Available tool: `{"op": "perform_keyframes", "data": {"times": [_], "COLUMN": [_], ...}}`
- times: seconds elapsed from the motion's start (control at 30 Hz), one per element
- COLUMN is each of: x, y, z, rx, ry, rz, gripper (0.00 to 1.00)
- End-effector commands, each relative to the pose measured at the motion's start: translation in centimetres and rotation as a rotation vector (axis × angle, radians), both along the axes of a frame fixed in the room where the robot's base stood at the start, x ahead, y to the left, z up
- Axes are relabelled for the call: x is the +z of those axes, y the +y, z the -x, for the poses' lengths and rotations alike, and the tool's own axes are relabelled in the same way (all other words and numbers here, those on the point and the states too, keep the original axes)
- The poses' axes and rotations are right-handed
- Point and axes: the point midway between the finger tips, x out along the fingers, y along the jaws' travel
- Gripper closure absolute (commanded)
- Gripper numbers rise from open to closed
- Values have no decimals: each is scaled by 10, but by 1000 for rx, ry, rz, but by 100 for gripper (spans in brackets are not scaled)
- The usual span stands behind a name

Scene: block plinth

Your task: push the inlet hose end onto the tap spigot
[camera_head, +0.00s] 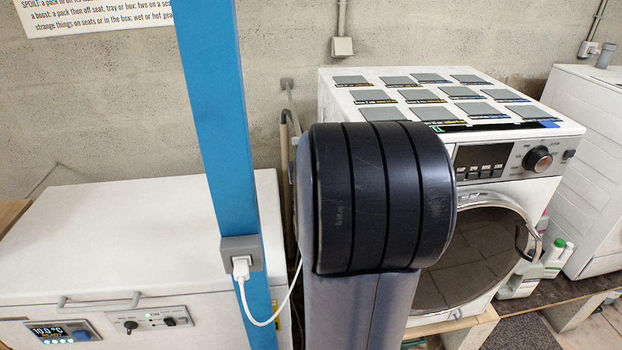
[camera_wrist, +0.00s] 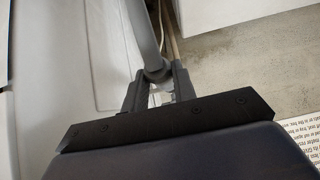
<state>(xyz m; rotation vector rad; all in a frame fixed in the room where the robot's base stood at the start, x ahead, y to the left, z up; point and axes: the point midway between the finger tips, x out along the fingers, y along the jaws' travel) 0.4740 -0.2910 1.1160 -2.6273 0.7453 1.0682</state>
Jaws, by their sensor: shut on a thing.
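In the wrist view, my gripper (camera_wrist: 158,88) is shut on the lower end of a grey tube, which looks like the inlet hose end (camera_wrist: 155,72). The grey tube (camera_wrist: 140,30) runs from there to the top edge of the picture. In the head view, my own dark arm hides the gripper and the held end. A thin grey pipe (camera_head: 290,103) comes off a small wall fitting (camera_head: 287,84) just left of my arm. I cannot tell whether this is the tap, and I cannot make out the spigot in either view.
A white washing machine (camera_head: 570,190) with flat grey pads on top stands right of my arm. A white chest (camera_head: 110,230) is at left, behind a blue post (camera_head: 215,120) with a plugged-in white cable (camera_head: 250,308). Bottles (camera_head: 553,255) stand beside the washer. The wall is close behind.

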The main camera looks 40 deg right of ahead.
Motion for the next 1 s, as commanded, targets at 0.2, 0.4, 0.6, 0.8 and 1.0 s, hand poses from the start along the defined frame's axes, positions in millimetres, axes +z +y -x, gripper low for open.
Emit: {"op": "perform_keyframes", "data": {"times": [0.2, 0.4, 0.6, 0.8, 1.0], "x": [0, 0, 0, 0, 0], "y": [-3, -5, -8, -11, -13], "z": [-5, -9, -13, -17, -22], "rx": [0, 0, 0, 0, 0], "ry": [-1, 0, 0, 0, 0], "rz": [1, 0, 0, 0, 0], "gripper": [99, 99, 99, 99, 99]}}
